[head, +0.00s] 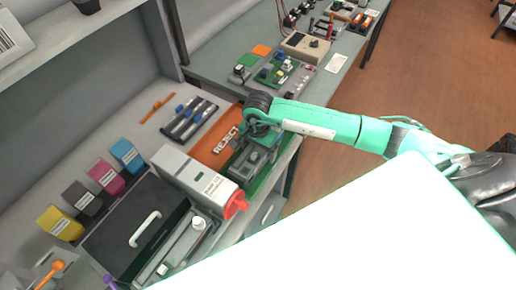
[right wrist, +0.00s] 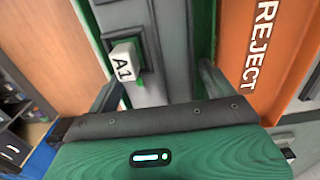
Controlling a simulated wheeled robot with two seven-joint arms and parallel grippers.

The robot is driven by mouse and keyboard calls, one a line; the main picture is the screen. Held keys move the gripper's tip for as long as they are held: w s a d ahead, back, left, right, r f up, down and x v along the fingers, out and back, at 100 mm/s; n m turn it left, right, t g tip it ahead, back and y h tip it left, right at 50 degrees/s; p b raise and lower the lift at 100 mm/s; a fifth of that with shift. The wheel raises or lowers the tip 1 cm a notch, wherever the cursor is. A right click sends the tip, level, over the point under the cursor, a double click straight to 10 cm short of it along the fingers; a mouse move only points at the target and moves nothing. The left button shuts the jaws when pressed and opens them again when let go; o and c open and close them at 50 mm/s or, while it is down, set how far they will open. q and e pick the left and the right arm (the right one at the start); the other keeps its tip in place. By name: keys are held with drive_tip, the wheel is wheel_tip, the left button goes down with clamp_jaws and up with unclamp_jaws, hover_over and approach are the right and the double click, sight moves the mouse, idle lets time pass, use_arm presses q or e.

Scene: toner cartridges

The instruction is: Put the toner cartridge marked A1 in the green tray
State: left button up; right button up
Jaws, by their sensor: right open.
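The grey toner cartridge (head: 257,158) lies in the green tray (head: 277,167), with green edges showing beside it. In the right wrist view the cartridge (right wrist: 179,45) carries a white block marked A1, and green tray parts (right wrist: 201,40) show along its sides. My right gripper (head: 256,130) is above the far end of the cartridge. In the right wrist view its two fingers (right wrist: 160,88) stand apart, one on either side of the cartridge; I cannot tell whether they touch it. My left gripper is not in view.
An orange REJECT tray (head: 213,150) lies left of the green tray. A white box with a red knob (head: 236,204) stands in front. Yellow, black, magenta and cyan blocks (head: 127,155) line the left, near a black case (head: 125,215). Electronics (head: 280,72) lie on the far bench.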

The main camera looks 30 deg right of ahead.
drive_tip(key=shift+r, duration=0.35)
wheel_tip(320, 180, up, 13)
drive_tip(key=b, duration=0.4)
